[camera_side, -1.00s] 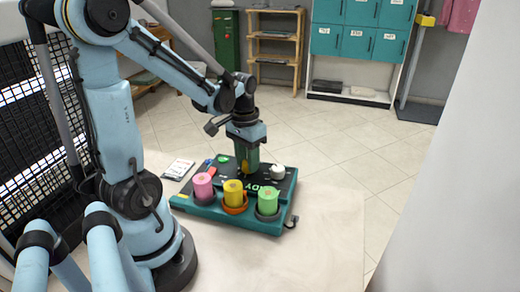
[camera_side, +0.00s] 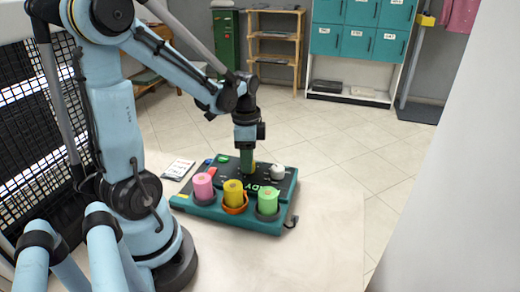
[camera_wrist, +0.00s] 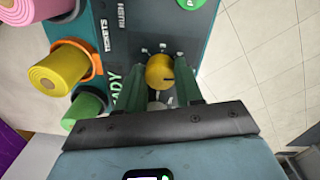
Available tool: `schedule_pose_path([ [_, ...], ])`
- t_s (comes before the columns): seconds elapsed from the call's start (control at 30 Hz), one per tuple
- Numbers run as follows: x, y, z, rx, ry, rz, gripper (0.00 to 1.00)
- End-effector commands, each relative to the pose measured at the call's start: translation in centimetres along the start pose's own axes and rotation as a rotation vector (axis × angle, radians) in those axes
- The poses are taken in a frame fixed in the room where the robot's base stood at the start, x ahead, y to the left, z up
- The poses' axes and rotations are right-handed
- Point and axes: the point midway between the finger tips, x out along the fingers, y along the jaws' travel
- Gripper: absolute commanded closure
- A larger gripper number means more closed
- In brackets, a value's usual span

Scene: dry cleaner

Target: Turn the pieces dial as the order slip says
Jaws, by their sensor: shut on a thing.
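The yellow dial (camera_wrist: 160,72) with a dark pointer line sits on the teal and black panel (camera_wrist: 215,25), with small white marks around its upper side. My gripper (camera_wrist: 160,88) is shut on this dial, one green finger on each side. In the side view my gripper (camera_side: 246,170) points down onto the panel (camera_side: 200,212), behind the rolls; the fingers hide most of the dial. A printed slip (camera_side: 178,170) lies on the surface left of the panel; its writing is too small to read.
Pink (camera_side: 203,187), yellow (camera_side: 233,194) and green (camera_side: 267,201) rolls stand along the panel's front edge. A white knob (camera_side: 278,172) is at the right and a green button (camera_side: 223,158) at the back. The surface right of the panel is clear.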

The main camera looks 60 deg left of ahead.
Motion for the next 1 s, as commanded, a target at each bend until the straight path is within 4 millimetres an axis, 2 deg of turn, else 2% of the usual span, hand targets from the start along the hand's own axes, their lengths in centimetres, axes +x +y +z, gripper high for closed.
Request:
schedule_pose_path([
  [0.3, -0.02, -0.08, -0.09, 0.075, -0.001, -0.002, 0.95],
  [0.7, -0.02, -0.08, -0.11, 0.08, 0.0, -0.002, 0.95],
  [0.73, -0.02, -0.08, -0.11, 0.08, 0.0, -0.002, 0.63],
  [0.9, -0.01, -0.06, -0.08, 0.08, -0.001, -0.001, 0.39],
  [1.0, -0.01, -0.05, -0.06, 0.079, -0.001, -0.001, 0.39],
])
